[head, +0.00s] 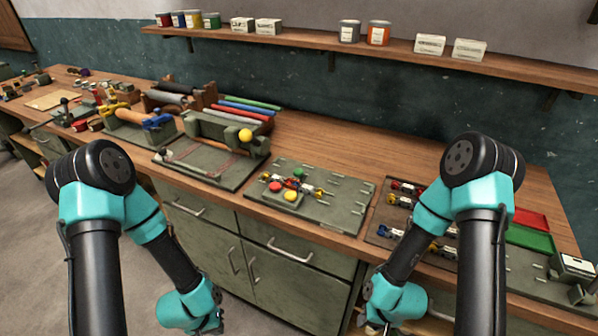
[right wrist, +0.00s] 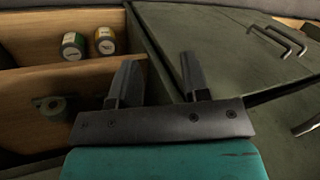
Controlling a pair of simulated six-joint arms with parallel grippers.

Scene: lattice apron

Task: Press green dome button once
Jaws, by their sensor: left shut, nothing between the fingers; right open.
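A grey-green panel (head: 340,212) lies on the bench in the middle of the head view. My left gripper (head: 217,322) is low at the bottom edge, in front of the cabinets, shut and empty, partly cut off. My right gripper (right wrist: 160,78) is open and empty in the right wrist view, pointing at the cabinet front. Both grippers are below the benchtop and apart from the domes.
A roller fixture with a yellow ball (head: 245,135) stands left of the panel. A tray of small parts (head: 383,232) and red and green bins (head: 530,240) are to the right, partly behind my right arm. An open cabinet compartment (right wrist: 35,88) holds jars (right wrist: 74,46).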

